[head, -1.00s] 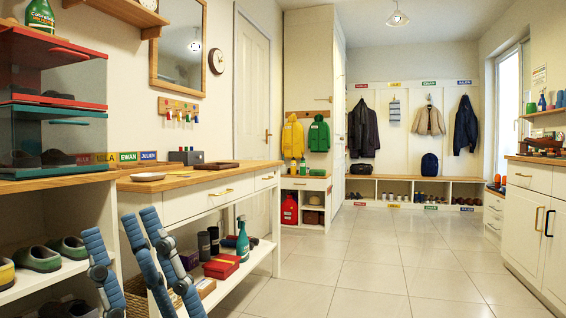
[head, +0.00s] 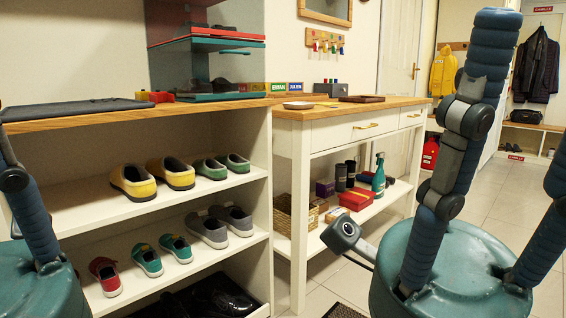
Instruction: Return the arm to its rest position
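Part of my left arm (head: 32,205), in blue padded segments, stands at the left edge above a teal shoulder. My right arm (head: 455,150) rises nearly upright on the right, above a second teal shoulder. Another blue arm segment comes in at the right edge. Neither gripper shows, so I cannot tell whether they are open or hold anything.
A shoe cubby (head: 190,115) fills the left, with yellow, green, grey, teal and red shoes on its shelves. A white console table (head: 345,130) stands beside it, holding a red box (head: 356,199) on its lower shelf. Tiled floor (head: 500,185) is open at the right.

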